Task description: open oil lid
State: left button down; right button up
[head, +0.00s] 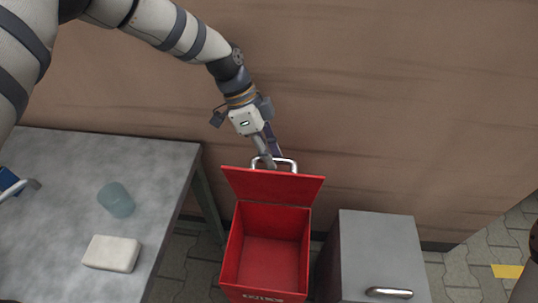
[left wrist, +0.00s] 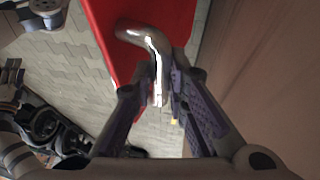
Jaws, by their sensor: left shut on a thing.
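A red oil box (head: 268,262) stands on the floor between the table and a grey cabinet. Its red lid (head: 273,187) is raised, tilted up at the back edge, and the inside looks empty. A metal handle (head: 289,164) sticks out from the lid's top edge. My left gripper (head: 268,155) is at this handle, behind the lid. In the left wrist view the gripper (left wrist: 160,95) has its fingers on either side of the bent metal handle (left wrist: 150,38), with the red lid (left wrist: 180,20) beyond. My right gripper is not in view.
A grey table (head: 60,190) on the left bears a translucent cup (head: 116,199), a pale block (head: 111,253) and a blue-handled tool (head: 10,182). A grey cabinet (head: 378,250) with a metal handle stands right of the box. A brown wall (head: 400,90) is close behind.

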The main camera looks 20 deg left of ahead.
pick_arm(q)
jog(key=shift+s+a+f, duration=0.2)
jog(key=shift+f, duration=0.25)
jog(key=c, duration=1.7)
grip_release()
jog(key=shift+o, duration=0.7)
jog(key=shift+w+r, duration=0.1)
jog(key=shift+w, duration=0.05)
jog(key=shift+r, duration=0.1)
jog(key=v, duration=1.2)
jog(key=shift+d, duration=0.15)
